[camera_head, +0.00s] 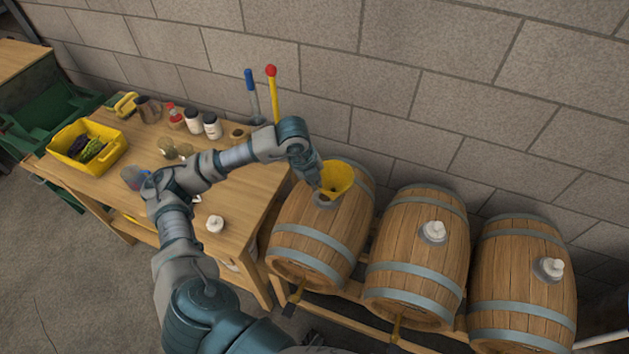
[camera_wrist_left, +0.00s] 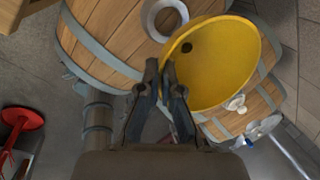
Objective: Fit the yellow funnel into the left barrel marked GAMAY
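The yellow funnel (camera_head: 340,176) is at the top of the left barrel (camera_head: 318,226), by its grey ring (camera_head: 322,202). My left gripper (camera_head: 320,184) reaches it from the left. In the left wrist view, the fingertips (camera_wrist_left: 164,70) are close together at the rim of the funnel (camera_wrist_left: 222,62), pinching it. The funnel's wide mouth faces that camera, and its spout is hidden. The barrel's open ring (camera_wrist_left: 163,17) shows beside the rim, so the funnel appears apart from the hole. The GAMAY mark is not readable. My right gripper is not in view.
Two more barrels stand to the right, each with a white bung (camera_head: 433,231) (camera_head: 552,267). The wooden table (camera_head: 250,196) at left holds a yellow bin (camera_head: 112,152), several jars and a loose white stopper (camera_head: 215,224). A block wall is behind.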

